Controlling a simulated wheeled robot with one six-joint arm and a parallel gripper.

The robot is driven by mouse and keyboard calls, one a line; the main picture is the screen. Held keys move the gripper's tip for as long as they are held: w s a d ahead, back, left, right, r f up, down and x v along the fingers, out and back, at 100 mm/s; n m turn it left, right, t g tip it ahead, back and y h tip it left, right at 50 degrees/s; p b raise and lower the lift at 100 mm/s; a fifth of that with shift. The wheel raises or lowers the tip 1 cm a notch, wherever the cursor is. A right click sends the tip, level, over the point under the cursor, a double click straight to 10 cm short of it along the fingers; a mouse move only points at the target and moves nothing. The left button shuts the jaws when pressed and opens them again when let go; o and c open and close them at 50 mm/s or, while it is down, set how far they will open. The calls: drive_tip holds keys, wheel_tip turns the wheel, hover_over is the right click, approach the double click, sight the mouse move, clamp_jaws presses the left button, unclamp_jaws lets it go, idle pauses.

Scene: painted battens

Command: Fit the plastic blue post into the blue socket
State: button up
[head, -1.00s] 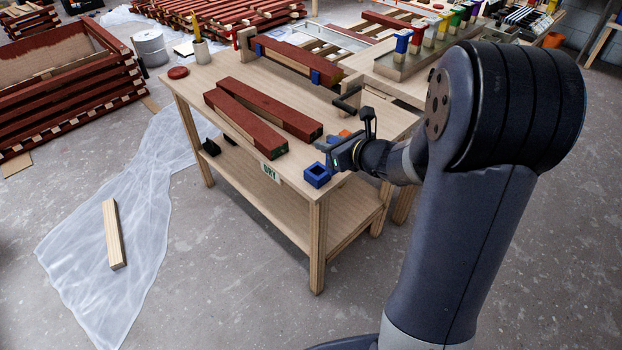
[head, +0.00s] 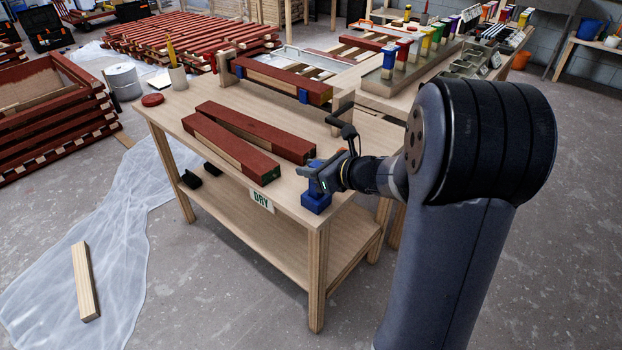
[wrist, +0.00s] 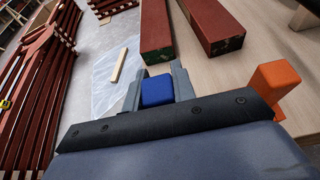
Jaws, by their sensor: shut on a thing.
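The blue socket (head: 316,203) stands at the near corner of the workbench in the head view. In the wrist view my gripper (wrist: 157,92) is shut on the blue post (wrist: 157,90), whose blue end shows between the two grey fingers. The post's lower end and the socket are hidden in the wrist view. From the head view I cannot tell whether the post stands inside the socket or just over its opening.
Two red-painted battens (head: 231,146) lie on the workbench (head: 183,102) left of the socket. An orange block (wrist: 276,80) stands close to the gripper's right in the wrist view. A DRY sign (head: 262,201) hangs on the bench's front edge. A clamped batten (head: 282,80) lies behind.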

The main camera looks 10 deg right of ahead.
drive_tip(key=shift+f, duration=1.1)
drive_tip(key=shift+f+b, duration=0.15)
drive_tip(key=shift+b, duration=0.15)
drive_tip(key=o, duration=1)
drive_tip(key=shift+r, duration=0.25)
drive_tip(key=p+v, duration=0.2)
drive_tip(key=v, duration=1)
drive_tip(key=shift+f, duration=0.1)
